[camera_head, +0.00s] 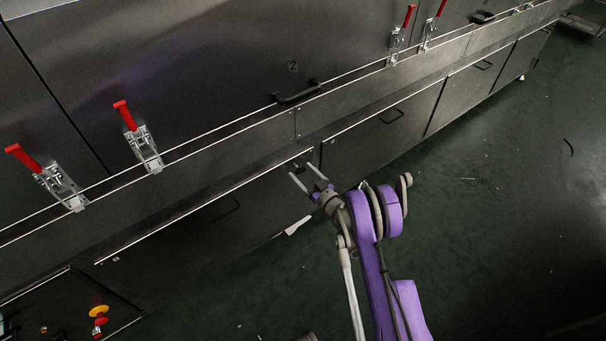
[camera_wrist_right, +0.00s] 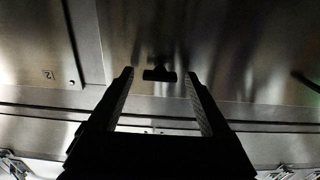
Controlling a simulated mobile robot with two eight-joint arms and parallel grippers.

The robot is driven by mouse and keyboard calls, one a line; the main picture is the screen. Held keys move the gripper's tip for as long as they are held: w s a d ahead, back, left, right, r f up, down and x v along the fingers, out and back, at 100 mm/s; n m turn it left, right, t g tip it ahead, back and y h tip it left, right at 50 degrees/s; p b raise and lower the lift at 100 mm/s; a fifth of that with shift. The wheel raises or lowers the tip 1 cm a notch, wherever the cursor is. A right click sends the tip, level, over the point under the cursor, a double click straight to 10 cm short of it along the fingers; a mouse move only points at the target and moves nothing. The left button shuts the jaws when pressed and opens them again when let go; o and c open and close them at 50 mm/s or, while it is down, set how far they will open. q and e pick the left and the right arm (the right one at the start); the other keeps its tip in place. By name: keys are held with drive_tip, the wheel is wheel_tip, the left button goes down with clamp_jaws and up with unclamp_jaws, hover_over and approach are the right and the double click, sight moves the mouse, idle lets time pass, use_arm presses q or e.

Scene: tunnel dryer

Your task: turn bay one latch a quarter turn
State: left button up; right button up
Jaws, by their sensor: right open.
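A small black T-shaped handle (camera_wrist_right: 160,74), which looks like a latch, sits on the metal panel in the right wrist view. Its crossbar lies roughly level in that picture. I cannot tell from a marking whether it belongs to bay one. My right gripper (camera_head: 303,173) is open and empty, in front of the dryer's lower side in the head view. In the wrist view its two fingers (camera_wrist_right: 159,78) stand apart, with the T-handle showing between their tips; I see no contact. My left gripper is not in view.
Red-handled toggle clamps (camera_head: 143,143) line the long seam in the head view. A black pull handle (camera_head: 297,93) is on the upper panel. A small label (camera_wrist_right: 48,75) is left in the wrist view. A red and yellow knob (camera_head: 99,315) is low left. Green floor (camera_head: 490,210) is mostly clear.

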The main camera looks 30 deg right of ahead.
clamp_jaws()
idle(0.5)
drive_tip(key=shift+n, duration=0.4)
drive_tip(key=n+p, duration=0.1)
drive_tip(key=n, duration=0.6)
drive_tip(key=shift+a, duration=0.1)
drive_tip(key=n, duration=0.5)
drive_tip(key=shift+n, duration=0.3)
drive_tip(key=shift+f+n, duration=0.1)
drive_tip(key=shift+n, duration=2.2)
